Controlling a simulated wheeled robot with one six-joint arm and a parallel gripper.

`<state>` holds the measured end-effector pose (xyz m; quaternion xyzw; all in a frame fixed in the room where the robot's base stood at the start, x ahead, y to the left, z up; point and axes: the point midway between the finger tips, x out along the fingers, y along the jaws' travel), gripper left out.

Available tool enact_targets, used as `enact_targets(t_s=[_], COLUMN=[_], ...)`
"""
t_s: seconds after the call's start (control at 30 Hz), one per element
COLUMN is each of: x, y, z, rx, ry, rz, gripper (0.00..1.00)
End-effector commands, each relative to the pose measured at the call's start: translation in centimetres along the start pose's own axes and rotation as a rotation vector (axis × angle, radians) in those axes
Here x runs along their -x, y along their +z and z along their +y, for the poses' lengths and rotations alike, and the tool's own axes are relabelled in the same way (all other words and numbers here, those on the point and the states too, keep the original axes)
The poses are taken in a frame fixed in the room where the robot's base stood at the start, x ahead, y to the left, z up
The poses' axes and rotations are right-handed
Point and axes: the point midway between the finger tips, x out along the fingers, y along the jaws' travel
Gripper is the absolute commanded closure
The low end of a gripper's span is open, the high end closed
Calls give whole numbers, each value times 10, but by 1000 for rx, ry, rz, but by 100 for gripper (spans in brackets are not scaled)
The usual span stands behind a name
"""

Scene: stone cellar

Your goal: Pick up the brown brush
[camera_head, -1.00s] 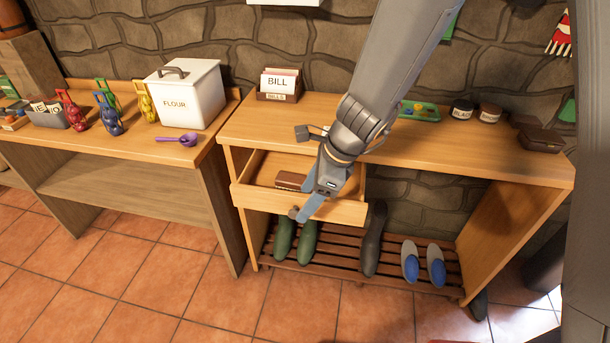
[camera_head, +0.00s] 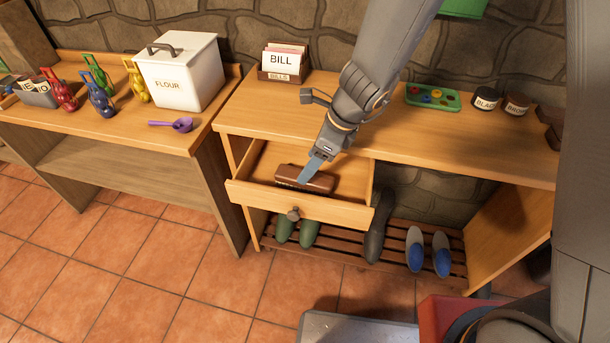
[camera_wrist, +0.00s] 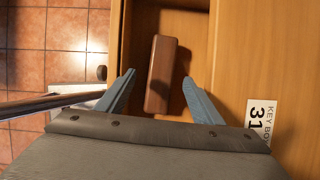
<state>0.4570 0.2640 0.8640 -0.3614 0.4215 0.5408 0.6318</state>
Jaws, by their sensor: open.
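The brown brush (camera_head: 307,179) lies in the open drawer (camera_head: 300,207) of the wooden bench, its dark bristles facing down. My gripper (camera_head: 312,172) is over the drawer, close to the brush, and in the head view it hides a little of it. In the wrist view the brush (camera_wrist: 161,75) lies ahead of and between the two blue fingers of my gripper (camera_wrist: 157,85), which are spread apart. Nothing is held. I cannot tell the exact height of the fingertips above the brush.
The bench top (camera_head: 350,128) carries a bill holder (camera_head: 284,62), a paint tray (camera_head: 432,97) and two jars. A key box label (camera_wrist: 261,118) shows in the wrist view. Boots and slippers (camera_head: 428,252) stand on the rack below. A flour bin (camera_head: 180,75) stands left.

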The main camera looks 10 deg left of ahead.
Motion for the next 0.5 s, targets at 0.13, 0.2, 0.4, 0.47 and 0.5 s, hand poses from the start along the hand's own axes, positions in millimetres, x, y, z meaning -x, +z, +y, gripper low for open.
enact_targets(t_s=[0.13, 0.2, 0.4, 0.47, 0.5], x=[-17, -22, -48, -57, -61], y=[-3, -3, -3, -3, -2], z=[-2, -2, -3, -3, -3], rx=[-7, -7, -6, -5, -5], ry=[0, 0, 1, 1, 1], rz=[1, 1, 2, 2, 1], gripper=[39, 39, 39, 39, 39])
